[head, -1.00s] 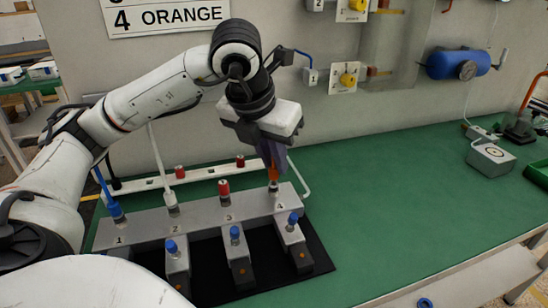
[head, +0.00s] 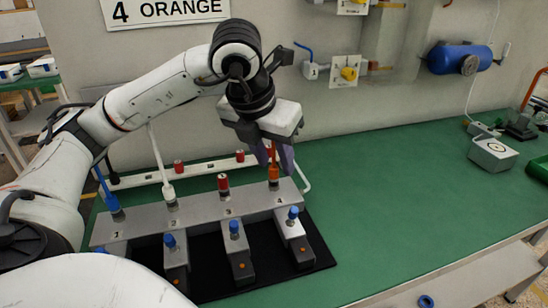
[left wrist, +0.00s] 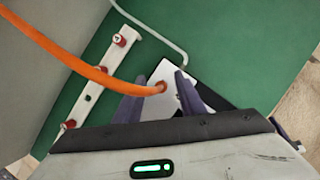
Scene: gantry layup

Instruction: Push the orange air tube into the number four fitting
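The orange tube (head: 273,152) stands upright at the number four fitting (head: 274,184), at the right end of the grey manifold (head: 205,216). In the left wrist view the orange tube (left wrist: 62,55) curves in from the upper left, and its end meets the pale block at the fitting (left wrist: 161,87). I cannot tell how deep it sits. My left gripper (head: 281,160) is just above and behind the fitting. Its purple fingers (left wrist: 157,92) are spread apart, with gaps beside the tube end. My right gripper is not in view.
A blue tube (head: 103,186) stands in fitting one and a white tube (head: 158,160) in fitting two. A red cap (head: 223,183) tops fitting three. Blue-topped valves (head: 234,228) line the front. A white rail (head: 205,167) lies behind.

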